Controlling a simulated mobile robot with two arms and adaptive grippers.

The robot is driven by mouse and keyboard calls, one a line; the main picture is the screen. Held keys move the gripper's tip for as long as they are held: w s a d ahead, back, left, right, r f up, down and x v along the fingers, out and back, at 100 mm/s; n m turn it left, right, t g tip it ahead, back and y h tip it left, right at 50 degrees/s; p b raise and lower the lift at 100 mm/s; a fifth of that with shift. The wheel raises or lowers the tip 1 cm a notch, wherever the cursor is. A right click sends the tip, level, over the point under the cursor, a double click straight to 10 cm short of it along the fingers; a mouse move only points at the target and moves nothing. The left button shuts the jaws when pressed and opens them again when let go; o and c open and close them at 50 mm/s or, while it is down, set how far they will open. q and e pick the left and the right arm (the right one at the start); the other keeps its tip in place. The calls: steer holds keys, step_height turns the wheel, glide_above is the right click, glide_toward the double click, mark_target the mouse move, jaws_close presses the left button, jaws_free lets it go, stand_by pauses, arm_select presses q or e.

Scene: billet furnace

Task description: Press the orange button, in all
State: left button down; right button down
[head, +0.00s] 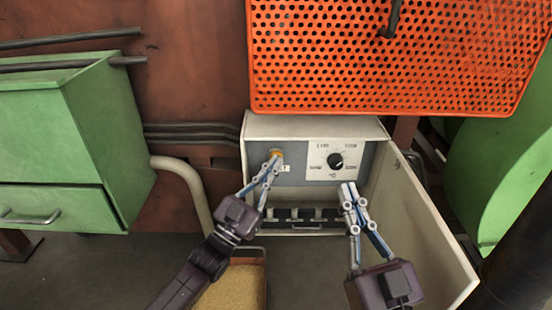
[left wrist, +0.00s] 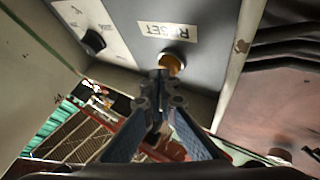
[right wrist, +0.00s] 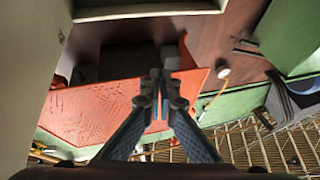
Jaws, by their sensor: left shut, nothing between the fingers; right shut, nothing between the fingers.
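The orange button (head: 276,153) is on the upper left of the grey panel inside the open control box. In the left wrist view the orange button (left wrist: 171,64) sits beside a RESET label (left wrist: 167,31). My left gripper (head: 274,162) is shut and empty, its tips right at the button and partly covering it. In the left wrist view the left gripper (left wrist: 158,75) tips overlap the button's lower edge; I cannot tell whether they touch it. My right gripper (head: 348,188) is shut and empty, in front of the panel's lower right; it also shows in the right wrist view (right wrist: 160,75).
A black dial (head: 335,160) is right of the button. The box's beige door (head: 425,235) hangs open at the right, close to my right arm. An orange perforated panel (head: 390,60) is above. A green cabinet (head: 60,150) stands left, and a bin of yellow grains (head: 235,288) is below.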

arm_select(q)
steer(key=shift+w, duration=0.15)
arm_select(e)
steer(key=shift+s+r+t, duration=0.3)
steer(key=shift+r, duration=0.25)
stand_by(0.5)
arm_select(q)
steer(key=shift+s+p, duration=0.5)
steer(key=shift+s, duration=0.3)
arm_select(e)
step_height(320, 180, down, 6)
steer(key=w+g+h, duration=0.1)
steer(key=w+g, duration=0.1)
steer(key=g, duration=0.1)
steer(key=shift+d, duration=0.1)
